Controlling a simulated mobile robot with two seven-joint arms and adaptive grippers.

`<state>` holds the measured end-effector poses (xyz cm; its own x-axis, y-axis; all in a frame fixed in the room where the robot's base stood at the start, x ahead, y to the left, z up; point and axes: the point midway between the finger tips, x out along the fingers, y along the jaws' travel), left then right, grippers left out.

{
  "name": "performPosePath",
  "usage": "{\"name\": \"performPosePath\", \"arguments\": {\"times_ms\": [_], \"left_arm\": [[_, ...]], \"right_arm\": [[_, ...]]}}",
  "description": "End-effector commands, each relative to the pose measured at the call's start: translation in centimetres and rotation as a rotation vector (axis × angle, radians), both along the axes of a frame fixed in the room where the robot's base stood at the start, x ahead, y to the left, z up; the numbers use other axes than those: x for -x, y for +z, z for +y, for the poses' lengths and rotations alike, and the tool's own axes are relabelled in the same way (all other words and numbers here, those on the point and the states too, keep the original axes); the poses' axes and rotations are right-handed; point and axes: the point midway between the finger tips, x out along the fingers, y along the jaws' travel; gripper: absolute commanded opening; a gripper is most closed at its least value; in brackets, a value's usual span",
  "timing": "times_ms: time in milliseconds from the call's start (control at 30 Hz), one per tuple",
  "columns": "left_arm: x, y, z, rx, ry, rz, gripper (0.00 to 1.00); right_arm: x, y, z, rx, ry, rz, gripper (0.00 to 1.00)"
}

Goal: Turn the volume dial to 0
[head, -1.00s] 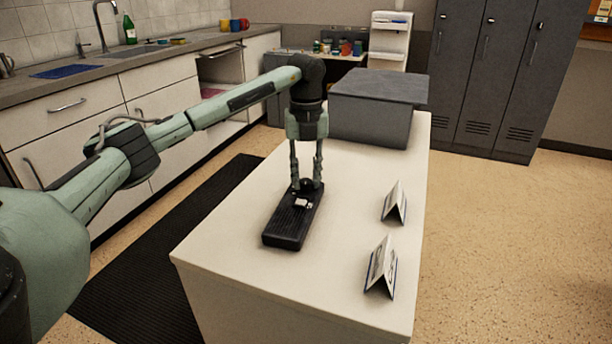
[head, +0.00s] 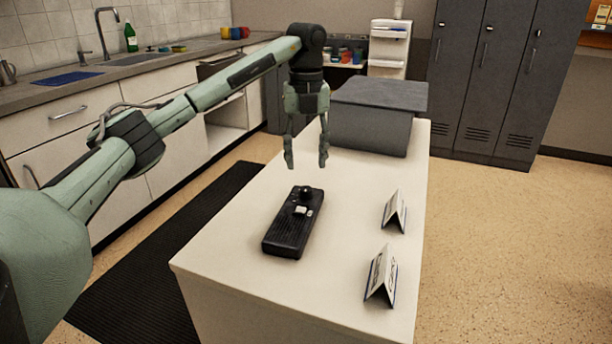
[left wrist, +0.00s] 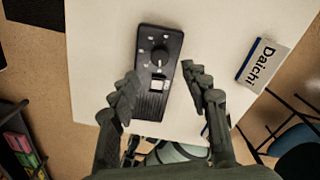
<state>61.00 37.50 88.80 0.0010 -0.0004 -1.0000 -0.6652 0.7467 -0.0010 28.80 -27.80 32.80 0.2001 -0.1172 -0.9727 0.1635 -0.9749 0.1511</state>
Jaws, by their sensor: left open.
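A black radio-like device (head: 293,228) lies flat on the white table (head: 232,262). Its round dark dial (head: 305,193) stands up at the far end, with a small white part (head: 302,210) beside it. In the left wrist view the device (left wrist: 152,104) shows the dial (left wrist: 160,54) with a white pointer line and small light marks around it. My left gripper (head: 306,165) is open and empty. It hangs above the far end of the device, apart from the dial. My right gripper is not in view.
Two folded name cards (head: 394,212) (head: 381,276) stand on the right side of the table. A grey box (head: 372,122) stands at the table's far end. A counter with a sink (head: 135,58) runs along the left. Grey lockers (head: 490,80) stand at the back.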

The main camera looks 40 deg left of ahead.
Motion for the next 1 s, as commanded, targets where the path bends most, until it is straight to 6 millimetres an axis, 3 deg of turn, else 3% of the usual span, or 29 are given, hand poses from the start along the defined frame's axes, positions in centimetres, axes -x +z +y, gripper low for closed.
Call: {"name": "performPosePath", "arguments": {"times_ms": [133,300,1000], "left_arm": [[-0.1,2.9,0.0,-0.001,0.001,-0.004,0.47],[0.0,4.6,0.0,-0.001,0.000,-0.001,0.47],[0.0,4.9,0.0,0.000,0.000,0.001,0.47]], "right_arm": [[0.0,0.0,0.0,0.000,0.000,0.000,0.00],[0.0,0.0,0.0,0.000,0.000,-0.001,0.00],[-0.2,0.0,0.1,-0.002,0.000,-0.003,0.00]]}}
